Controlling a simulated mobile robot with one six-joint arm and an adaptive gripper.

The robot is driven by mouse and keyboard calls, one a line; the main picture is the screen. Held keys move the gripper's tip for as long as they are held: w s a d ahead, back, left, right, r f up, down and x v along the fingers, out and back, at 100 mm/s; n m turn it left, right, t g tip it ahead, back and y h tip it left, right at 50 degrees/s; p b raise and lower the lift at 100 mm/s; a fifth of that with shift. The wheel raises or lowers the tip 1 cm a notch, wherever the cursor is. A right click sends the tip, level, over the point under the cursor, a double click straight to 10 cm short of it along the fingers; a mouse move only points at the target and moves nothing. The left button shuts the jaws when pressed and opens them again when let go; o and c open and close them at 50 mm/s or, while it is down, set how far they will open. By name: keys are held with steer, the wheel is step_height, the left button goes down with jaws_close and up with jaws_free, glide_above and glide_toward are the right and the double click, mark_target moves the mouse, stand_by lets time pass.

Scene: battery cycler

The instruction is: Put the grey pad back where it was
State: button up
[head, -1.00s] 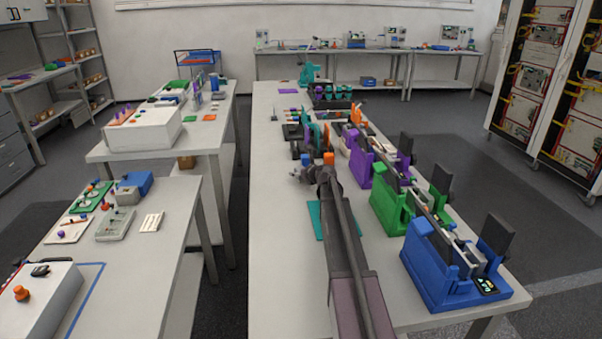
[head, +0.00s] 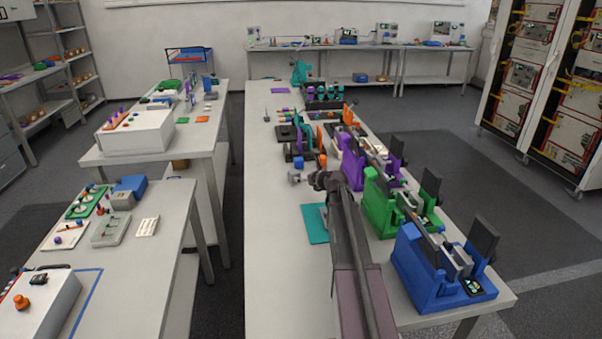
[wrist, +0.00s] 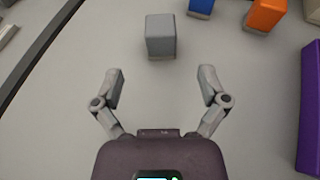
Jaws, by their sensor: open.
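In the wrist view the grey pad (wrist: 160,38), a small upright block, stands on the light table ahead of my gripper (wrist: 161,74). My gripper is open, its two fingers wide apart and empty. The pad is beyond the fingertips, roughly in line with the middle of the gap, and apart from them. In the head view my arm reaches over the table, its end near the purple holder. A small light grey shape shows there, but I cannot tell whether it is the pad or my gripper.
A blue block (head: 298,163) and an orange block (head: 322,160) stand close by. Purple (head: 352,172), green (head: 380,208) and blue (head: 425,268) holders line the right edge. A teal mat (head: 314,226) lies beside my arm. The table's left side is clear.

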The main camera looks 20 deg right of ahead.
steer(key=shift+v, duration=1.05)
stand_by(0.7)
